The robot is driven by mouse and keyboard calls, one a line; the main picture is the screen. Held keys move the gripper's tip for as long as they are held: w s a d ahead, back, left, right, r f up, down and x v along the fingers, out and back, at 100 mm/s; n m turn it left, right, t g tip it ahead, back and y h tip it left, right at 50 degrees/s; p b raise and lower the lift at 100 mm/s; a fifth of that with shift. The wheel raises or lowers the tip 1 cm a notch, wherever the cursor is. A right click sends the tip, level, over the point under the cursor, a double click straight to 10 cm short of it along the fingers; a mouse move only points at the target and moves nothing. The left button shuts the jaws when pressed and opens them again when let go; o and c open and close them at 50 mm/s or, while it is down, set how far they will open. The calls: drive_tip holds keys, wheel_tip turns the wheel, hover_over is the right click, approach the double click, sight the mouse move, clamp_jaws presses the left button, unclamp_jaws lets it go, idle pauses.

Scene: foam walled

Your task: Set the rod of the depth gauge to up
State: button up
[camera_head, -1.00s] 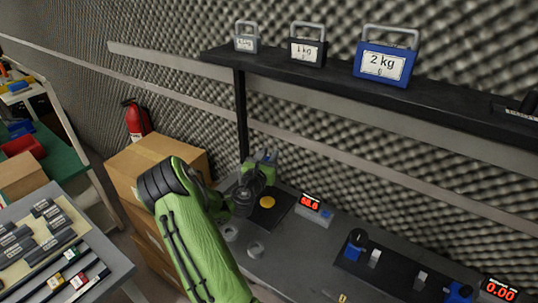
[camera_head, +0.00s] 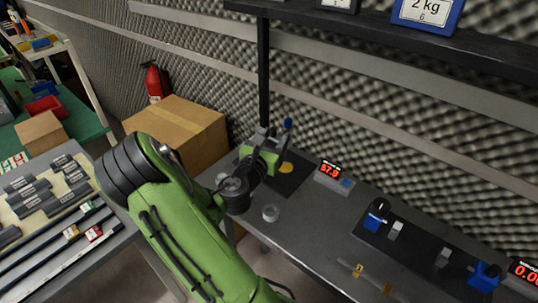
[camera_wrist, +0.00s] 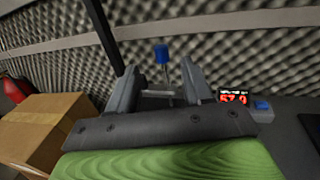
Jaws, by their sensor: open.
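The depth gauge shows a blue cap (camera_head: 288,123) above my gripper in the head view. In the wrist view the blue cap (camera_wrist: 162,54) stands on a thin grey stem between and beyond my fingers. Its black base (camera_head: 290,178) carries a yellow disc (camera_head: 286,168). A red-digit readout (camera_head: 329,171) beside it seems to read 57.9. My gripper (camera_head: 275,142) is open over the base, and its two fingers (camera_wrist: 160,88) frame the stem with nothing visibly clamped. My gripper hides much of the gauge, and I cannot tell whether either finger touches it.
A cardboard box (camera_head: 180,128) stands left of the gauge. A shelf post (camera_head: 264,80) rises just behind it. A black panel with a blue knob (camera_head: 376,216) lies to the right.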

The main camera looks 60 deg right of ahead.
drive_tip(key=a+b, duration=0.1)
drive_tip(key=b, duration=0.1)
drive_tip(key=a+b, duration=0.3)
drive_tip(key=shift+s+b, duration=0.25)
drive_tip(key=shift+b, duration=0.1)
